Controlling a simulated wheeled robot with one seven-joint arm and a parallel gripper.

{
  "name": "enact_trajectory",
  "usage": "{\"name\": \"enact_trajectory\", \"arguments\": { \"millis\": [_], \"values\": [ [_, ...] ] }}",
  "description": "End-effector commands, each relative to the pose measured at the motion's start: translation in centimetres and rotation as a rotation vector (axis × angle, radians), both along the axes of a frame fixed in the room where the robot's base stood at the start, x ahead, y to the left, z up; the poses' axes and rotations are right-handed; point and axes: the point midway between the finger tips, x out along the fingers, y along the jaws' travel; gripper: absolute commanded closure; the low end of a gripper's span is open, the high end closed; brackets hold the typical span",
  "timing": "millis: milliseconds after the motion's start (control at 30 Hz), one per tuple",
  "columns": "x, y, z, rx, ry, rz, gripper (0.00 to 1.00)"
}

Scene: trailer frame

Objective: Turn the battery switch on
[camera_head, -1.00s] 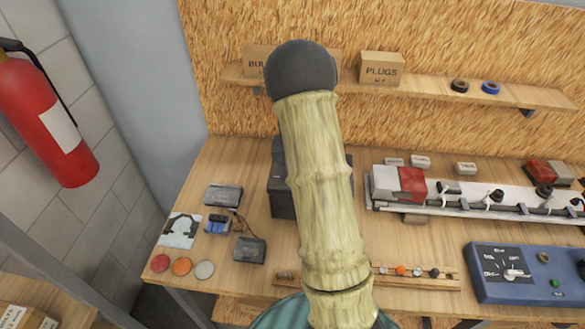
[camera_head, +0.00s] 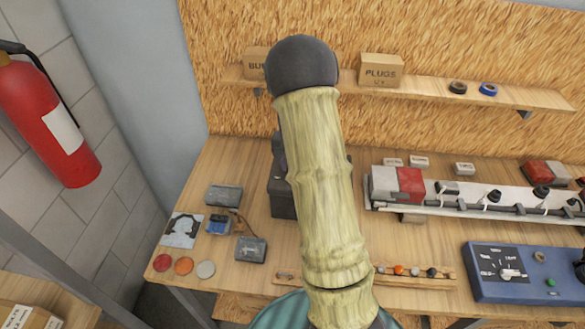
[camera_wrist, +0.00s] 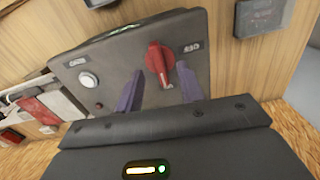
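A red rotary switch (camera_wrist: 157,58) sits on a grey panel (camera_wrist: 116,55) in the wrist view, with its handle running roughly up and down in the picture. A small label is on each side of the panel; I cannot read them surely. My gripper (camera_wrist: 160,76) is open, its two purple fingers on either side of the red handle's lower end. I cannot tell whether either finger touches it. In the head view my arm hides the gripper and most of a dark box (camera_head: 283,198) on the bench.
The panel also carries a round white button (camera_wrist: 88,80). In the head view, a white rail with plugs (camera_head: 455,206) and a blue control box (camera_head: 500,285) stand to the right. Small parts lie left, near a grey device (camera_head: 224,195). A shelf (camera_head: 430,84) runs behind.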

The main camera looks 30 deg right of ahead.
Motion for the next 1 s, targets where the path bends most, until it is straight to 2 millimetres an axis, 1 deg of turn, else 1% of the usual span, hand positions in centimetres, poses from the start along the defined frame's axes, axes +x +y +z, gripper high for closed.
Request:
{"name": "enact_trajectory", "arguments": {
  "millis": [33, 500, 600, 1000],
  "values": [
    [0.0, 0.0, 0.6, 0.000, 0.000, 0.000, 0.62],
    [0.0, 0.0, 3.6, 0.000, 0.000, 0.000, 0.62],
    [0.0, 0.0, 3.8, 0.000, 0.000, 0.000, 0.62],
    [0.0, 0.0, 3.7, 0.001, 0.001, 0.000, 0.62]
  ]
}}
